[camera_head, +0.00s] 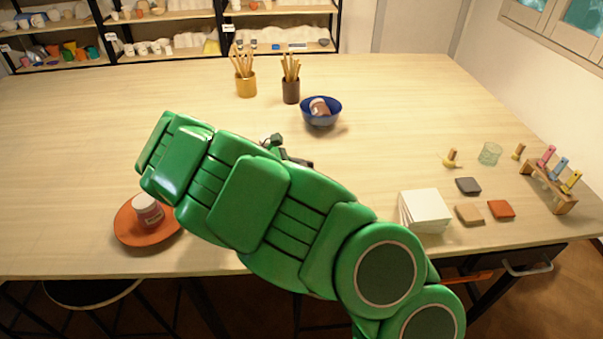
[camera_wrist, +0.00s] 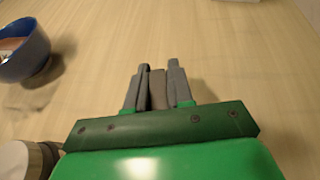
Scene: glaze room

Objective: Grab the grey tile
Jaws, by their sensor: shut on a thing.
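My gripper (camera_wrist: 160,75) is shut on a grey-brown piece (camera_wrist: 158,90) in the wrist view. Only a narrow face of the piece shows between the fingers; it may be a tile, but I cannot tell for sure. In the head view my green arm hides most of the gripper. A dark grey tile (camera_head: 468,185) lies flat on the table at the right, well away from my gripper. A tan tile (camera_head: 469,214) and an orange-red tile (camera_head: 501,209) lie just in front of it.
A stack of white tiles (camera_head: 424,210) stands left of the loose tiles. A blue bowl (camera_head: 321,117) holds a brownish thing; it also shows in the wrist view (camera_wrist: 30,62). A jar (camera_head: 147,211) stands on an orange plate (camera_head: 128,233). A wooden rack (camera_head: 550,187) stands far right.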

